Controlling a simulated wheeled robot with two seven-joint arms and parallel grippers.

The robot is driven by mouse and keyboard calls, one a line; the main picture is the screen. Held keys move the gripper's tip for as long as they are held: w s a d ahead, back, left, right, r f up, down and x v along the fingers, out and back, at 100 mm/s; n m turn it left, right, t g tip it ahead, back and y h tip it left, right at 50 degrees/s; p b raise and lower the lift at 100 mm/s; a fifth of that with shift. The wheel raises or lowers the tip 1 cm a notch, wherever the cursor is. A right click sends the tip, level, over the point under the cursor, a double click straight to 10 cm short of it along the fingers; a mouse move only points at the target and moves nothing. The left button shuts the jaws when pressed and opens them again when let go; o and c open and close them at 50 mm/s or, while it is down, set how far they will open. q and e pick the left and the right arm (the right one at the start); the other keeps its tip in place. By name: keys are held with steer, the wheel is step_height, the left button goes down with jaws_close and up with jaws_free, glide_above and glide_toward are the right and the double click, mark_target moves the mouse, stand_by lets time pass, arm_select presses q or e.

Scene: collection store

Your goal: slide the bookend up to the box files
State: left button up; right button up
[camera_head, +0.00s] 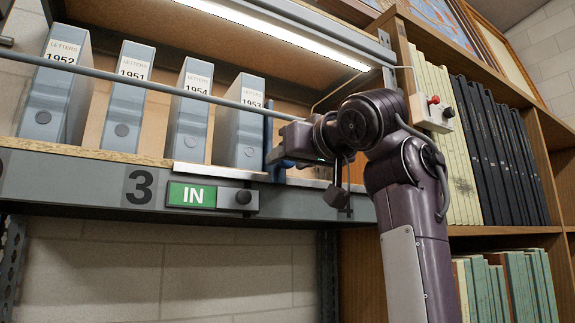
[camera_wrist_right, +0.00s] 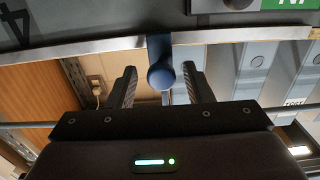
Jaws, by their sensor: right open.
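The blue bookend (camera_head: 268,130) stands at the right end of the row of box files, beside the file marked 1953 (camera_head: 240,125). Whether they touch is hard to tell. In the right wrist view the bookend's round blue knob (camera_wrist_right: 161,76) shows between the fingers of my open right gripper (camera_wrist_right: 158,92). I cannot tell whether either finger touches it. In the head view my right gripper (camera_head: 282,158) is at the shelf front by the bookend, partly hidden by its own wrist. The box files 1952 (camera_head: 58,90), 1951 (camera_head: 125,110) and 1954 (camera_head: 188,115) stand further left. My left gripper is out of view.
A metal strip (camera_head: 220,171) runs along the shelf's front edge, above a green IN sign (camera_head: 192,195) with a black knob. A grey rail (camera_head: 150,87) crosses in front of the files. A control box with a red button (camera_head: 433,113) is on the upright at right.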

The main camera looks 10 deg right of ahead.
steer(key=b+v, duration=0.3)
steer(key=v, duration=0.3)
steer(key=shift+s, duration=0.3)
steer(key=shift+w, duration=0.1)
